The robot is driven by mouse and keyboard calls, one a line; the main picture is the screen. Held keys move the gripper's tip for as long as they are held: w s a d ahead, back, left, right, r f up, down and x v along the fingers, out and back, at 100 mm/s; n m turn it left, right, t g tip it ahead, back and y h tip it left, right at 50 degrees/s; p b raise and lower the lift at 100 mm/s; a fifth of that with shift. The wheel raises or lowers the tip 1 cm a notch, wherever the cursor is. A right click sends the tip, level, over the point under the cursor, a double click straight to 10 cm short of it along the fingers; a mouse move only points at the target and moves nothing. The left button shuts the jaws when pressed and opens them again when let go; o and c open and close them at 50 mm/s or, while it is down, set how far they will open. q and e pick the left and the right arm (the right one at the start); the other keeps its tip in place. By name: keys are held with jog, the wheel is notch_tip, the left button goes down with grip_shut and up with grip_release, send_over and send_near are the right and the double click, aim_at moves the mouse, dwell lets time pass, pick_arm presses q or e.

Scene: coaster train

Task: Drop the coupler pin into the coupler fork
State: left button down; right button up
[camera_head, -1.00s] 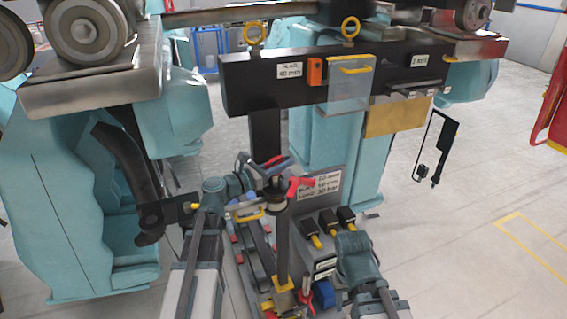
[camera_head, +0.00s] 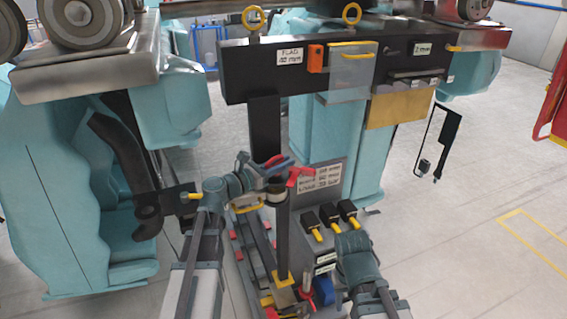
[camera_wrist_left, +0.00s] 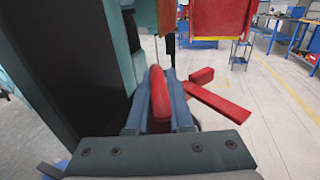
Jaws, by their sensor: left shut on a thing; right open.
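My left gripper (camera_head: 279,168) is raised beside a dark upright post in the head view. In the left wrist view, its blue-grey jaws (camera_wrist_left: 158,105) are shut on a red part (camera_wrist_left: 155,88), which also shows in the head view (camera_head: 300,177). I cannot tell whether this red part belongs to the coupler pin. My right arm (camera_head: 357,258) is at the lower right, but I cannot make out its gripper. I cannot clearly identify the coupler fork.
A dark beam (camera_head: 230,76) with yellow rings (camera_head: 253,17) and a clear panel (camera_head: 352,72) spans the upper middle. Black boxes with yellow levers (camera_head: 330,220) stand right of the post. Open floor (camera_head: 470,210) lies at the right.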

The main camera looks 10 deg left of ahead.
pick_arm(q)
jog(key=c, duration=0.7)
grip_release()
jog(key=shift+c, duration=0.2)
jog(key=v, duration=1.3)
jog(key=shift+s+a, duration=0.25)
jog(key=shift+s, duration=0.05)
